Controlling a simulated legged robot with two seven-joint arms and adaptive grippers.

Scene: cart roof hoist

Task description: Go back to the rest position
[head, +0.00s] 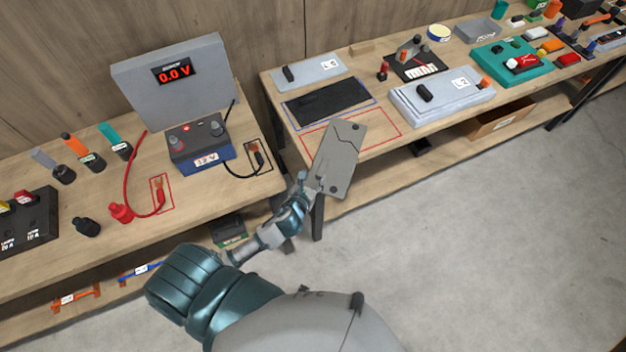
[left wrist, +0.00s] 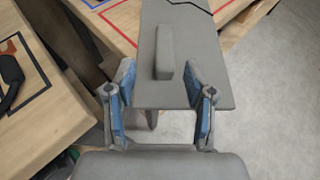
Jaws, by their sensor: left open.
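My left gripper (head: 312,183) is at the near end of a grey plate (head: 342,150) with a jagged dark line across it. In the left wrist view the two blue-padded fingers (left wrist: 159,78) stand apart, one on each side of the plate's raised grey bar (left wrist: 164,53), with gaps showing. The plate (left wrist: 205,60) reaches over the right table's front left corner; I cannot tell whether it rests on the table. My right gripper is not in view.
The left bench (head: 215,200) carries a 12 V battery box (head: 200,145), a grey 0.0 V display panel (head: 175,75) and a red cable. The right table has a black panel (head: 328,102) and a grey L2 block (head: 440,98). Open floor (head: 480,230) lies at right.

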